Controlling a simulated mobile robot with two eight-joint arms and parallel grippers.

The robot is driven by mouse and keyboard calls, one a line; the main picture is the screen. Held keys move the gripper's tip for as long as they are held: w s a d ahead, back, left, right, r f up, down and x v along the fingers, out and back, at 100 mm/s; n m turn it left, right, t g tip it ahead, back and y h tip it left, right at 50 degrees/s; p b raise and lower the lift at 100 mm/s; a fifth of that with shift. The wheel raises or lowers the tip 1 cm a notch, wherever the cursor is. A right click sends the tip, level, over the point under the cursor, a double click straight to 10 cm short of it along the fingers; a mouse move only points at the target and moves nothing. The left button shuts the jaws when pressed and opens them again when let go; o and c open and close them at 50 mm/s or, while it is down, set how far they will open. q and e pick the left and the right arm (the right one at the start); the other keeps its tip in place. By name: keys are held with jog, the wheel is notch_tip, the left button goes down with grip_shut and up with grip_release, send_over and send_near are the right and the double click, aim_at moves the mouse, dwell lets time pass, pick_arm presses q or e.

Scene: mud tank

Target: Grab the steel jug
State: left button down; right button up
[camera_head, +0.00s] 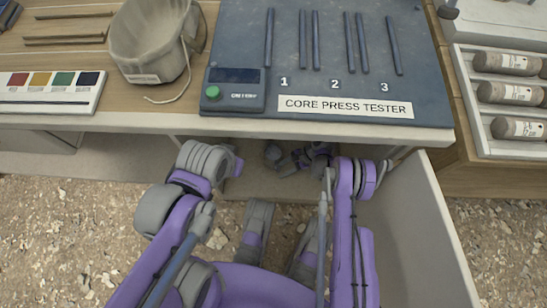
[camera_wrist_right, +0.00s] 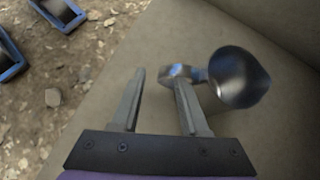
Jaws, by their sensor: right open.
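The steel jug (camera_wrist_right: 240,78) is a dark, shiny, rounded vessel at the upper right of the right wrist view. A small metal part (camera_wrist_right: 175,73), seemingly joined to it, shows to its left, behind the tip of one finger. My right gripper (camera_wrist_right: 158,78) is open, with nothing clearly held between its fingers. The right finger overlaps the jug's side part; I cannot tell whether they touch. In the head view, my right gripper (camera_head: 297,158) is small and dark under the table edge, with a grey rounded shape beside it. My left gripper's fingers are not visible.
The bench holds a core press tester panel (camera_head: 240,40), a beige bucket (camera_head: 150,45) and a colour strip (camera_head: 50,92). A tray (camera_head: 468,105) of cylinders stands at right. The bench's front edge overhangs my right gripper. A pale panel (camera_head: 425,225) stands to its right.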

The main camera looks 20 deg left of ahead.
grip_shut()
dwell(1.4)
